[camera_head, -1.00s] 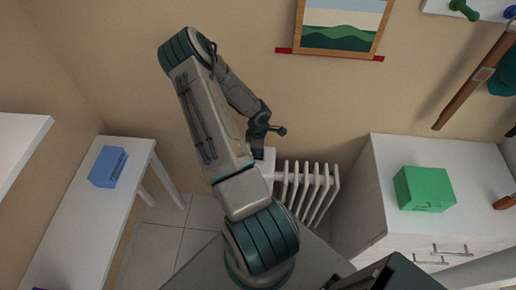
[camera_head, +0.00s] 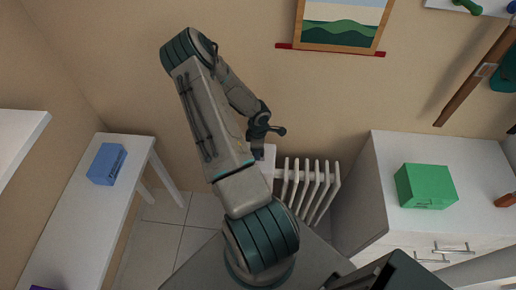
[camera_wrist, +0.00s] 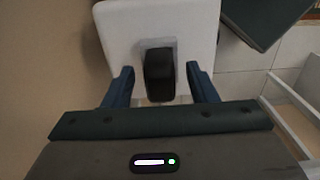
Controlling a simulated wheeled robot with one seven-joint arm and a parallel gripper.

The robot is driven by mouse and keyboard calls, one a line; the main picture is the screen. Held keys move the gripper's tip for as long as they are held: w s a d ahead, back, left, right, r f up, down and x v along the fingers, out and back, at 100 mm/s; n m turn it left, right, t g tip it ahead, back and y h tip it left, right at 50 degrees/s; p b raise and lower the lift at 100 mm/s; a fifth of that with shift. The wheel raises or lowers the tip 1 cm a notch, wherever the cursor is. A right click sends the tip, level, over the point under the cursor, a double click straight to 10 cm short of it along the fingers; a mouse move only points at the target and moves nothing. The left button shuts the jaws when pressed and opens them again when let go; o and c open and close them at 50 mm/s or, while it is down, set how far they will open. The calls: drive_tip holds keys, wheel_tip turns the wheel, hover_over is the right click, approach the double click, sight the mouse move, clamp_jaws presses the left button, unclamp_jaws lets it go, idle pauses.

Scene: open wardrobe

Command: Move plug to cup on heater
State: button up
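My gripper (camera_head: 257,146) is at the left end of the white heater (camera_head: 318,182), above a white box-like surface (camera_head: 266,160). In the wrist view, my gripper (camera_wrist: 162,85) is open, with one blue finger on each side of a black, rounded block-like thing (camera_wrist: 159,75). Gaps show between it and both fingers. It sits at a grey square patch on a white surface (camera_wrist: 120,30). It may be the plug, but I cannot tell for sure. I cannot make out a cup in either view.
A white table with a blue box (camera_head: 107,164) stands at the left. A white cabinet with a green box (camera_head: 426,187) stands right of the heater. A framed picture (camera_head: 341,25) hangs on the wall above a red ledge. Floor tiles show between table and heater.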

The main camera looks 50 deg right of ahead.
wheel_tip(320, 180, up, 14)
idle(0.6)
drive_tip(key=shift+f, duration=0.1)
idle(0.4)
drive_tip(key=w+a+r+m+t+h+b, duration=0.1)
drive_tip(key=w+r+t, duration=0.2)
drive_tip(key=w+r, duration=0.15)
drive_tip(key=w+a+r+m+t+h, duration=0.1)
drive_tip(key=w+r+t+h, duration=0.1)
drive_tip(key=w+r, duration=0.3)
drive_tip(key=w+a+r+m+t+h+b, duration=0.1)
drive_tip(key=w+a+r+m+h+b, duration=0.15)
drive_tip(key=a+r, duration=0.4)
drive_tip(key=s+a+r+m+g+y+b, duration=0.1)
drive_tip(key=s+a+r, duration=0.3)
drive_tip(key=s+a, duration=0.6)
drive_tip(key=s+a+r+m+g+y, duration=0.1)
drive_tip(key=s+a+r+y, duration=0.3)
drive_tip(key=s+a, duration=0.5)
drive_tip(key=a+m, duration=0.1)
drive_tip(key=a, duration=0.3)
drive_tip(key=shift+s+a+r+b, duration=0.15)
drive_tip(key=shift+s+r+b, duration=0.1)
drive_tip(key=shift+s+b, duration=0.15)
